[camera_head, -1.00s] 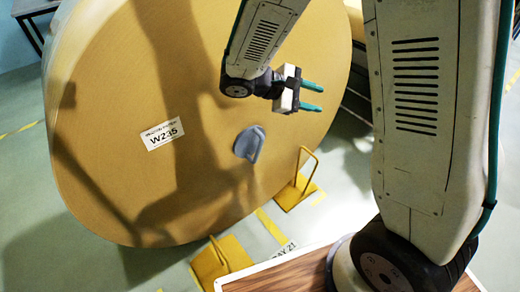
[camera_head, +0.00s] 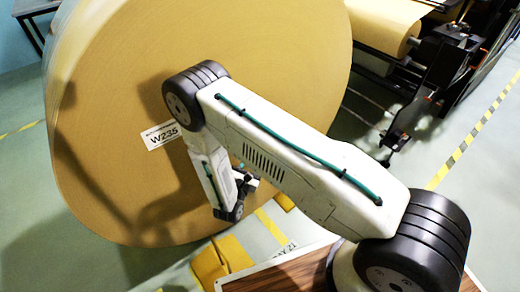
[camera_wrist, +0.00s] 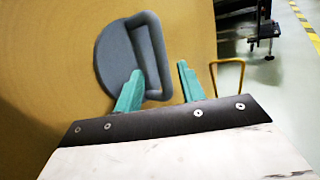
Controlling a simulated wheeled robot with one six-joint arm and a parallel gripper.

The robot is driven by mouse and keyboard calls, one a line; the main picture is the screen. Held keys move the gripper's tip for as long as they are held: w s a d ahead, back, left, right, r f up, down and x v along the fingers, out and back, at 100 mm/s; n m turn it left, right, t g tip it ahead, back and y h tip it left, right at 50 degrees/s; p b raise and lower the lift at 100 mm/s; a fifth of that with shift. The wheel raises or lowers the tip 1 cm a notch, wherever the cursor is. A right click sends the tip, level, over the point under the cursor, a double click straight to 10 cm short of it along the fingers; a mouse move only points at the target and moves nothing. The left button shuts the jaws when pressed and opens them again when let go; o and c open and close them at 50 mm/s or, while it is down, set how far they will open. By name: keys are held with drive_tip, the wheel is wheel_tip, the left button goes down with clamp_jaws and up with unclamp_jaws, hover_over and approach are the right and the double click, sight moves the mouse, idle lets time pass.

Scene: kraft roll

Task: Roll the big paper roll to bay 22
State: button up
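The big paper roll (camera_head: 110,90) stands on its curved side, its tan flat face with a white W235 label (camera_head: 162,135) toward me. A grey handle (camera_wrist: 152,60) on a round grey plate is on that face; my arm hides it in the head view. My gripper (camera_wrist: 158,90) is open, its two teal fingers apart. In the wrist view the left finger overlaps the handle's loop and the right finger is beside it; I cannot tell whether they touch. In the head view my gripper (camera_head: 243,170) is close to the roll's face, low.
A yellow chock (camera_head: 222,258) is on the floor at the roll's lower front. Another, mostly hidden by my arm, shows its yellow hoop (camera_wrist: 228,62). A floor marking (camera_head: 285,250) appears to read bay 21. A machine (camera_head: 435,65) with paper stands at the upper right.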

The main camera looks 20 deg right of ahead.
drive_tip(key=x, duration=0.7)
drive_tip(key=shift+w+d, duration=0.15)
clamp_jaws()
idle(1.2)
